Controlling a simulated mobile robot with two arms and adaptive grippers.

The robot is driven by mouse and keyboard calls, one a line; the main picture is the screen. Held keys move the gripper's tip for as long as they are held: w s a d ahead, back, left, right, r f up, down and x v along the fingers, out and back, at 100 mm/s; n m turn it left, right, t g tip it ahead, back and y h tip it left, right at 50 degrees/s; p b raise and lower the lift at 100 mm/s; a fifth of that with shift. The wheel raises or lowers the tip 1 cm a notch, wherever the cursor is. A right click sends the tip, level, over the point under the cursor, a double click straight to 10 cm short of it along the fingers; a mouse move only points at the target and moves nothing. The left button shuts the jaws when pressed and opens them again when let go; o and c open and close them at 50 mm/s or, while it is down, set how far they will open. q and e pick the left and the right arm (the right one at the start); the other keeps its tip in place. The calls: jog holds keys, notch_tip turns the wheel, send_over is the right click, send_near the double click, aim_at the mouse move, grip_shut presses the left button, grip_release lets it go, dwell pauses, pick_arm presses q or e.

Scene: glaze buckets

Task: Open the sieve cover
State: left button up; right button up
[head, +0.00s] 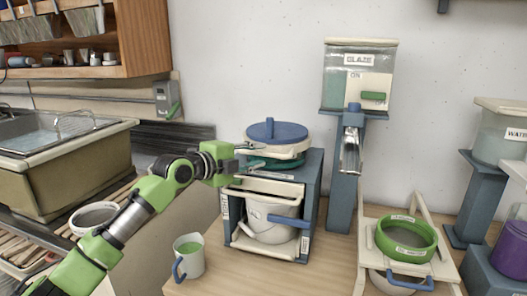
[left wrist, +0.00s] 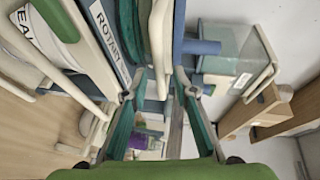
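The sieve (head: 273,152) sits on top of a blue and cream stand (head: 312,190) in the head view. Its round blue cover (head: 276,131) with a knob lies flat on top, closed. A green part shows under the cream rim. My left gripper (head: 252,156) is at the sieve's left side, below the cover, with its fingers parted. In the left wrist view my left gripper (left wrist: 158,98) is open, and the sieve's cream and green edge (left wrist: 160,35) runs up from near the fingertips. I cannot tell whether they touch it. My right gripper is not in view.
A white bucket (head: 268,218) stands inside the stand. A cup with a blue handle (head: 188,257) is in front. A glaze dispenser (head: 358,85) stands behind, and a green-rimmed sieve (head: 406,240) sits at right. A sink (head: 60,150) is at left.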

aim_at(262, 155)
pick_arm(q)
jog(key=shift+x, duration=1.65)
jog(key=shift+s, duration=0.1)
grip_shut()
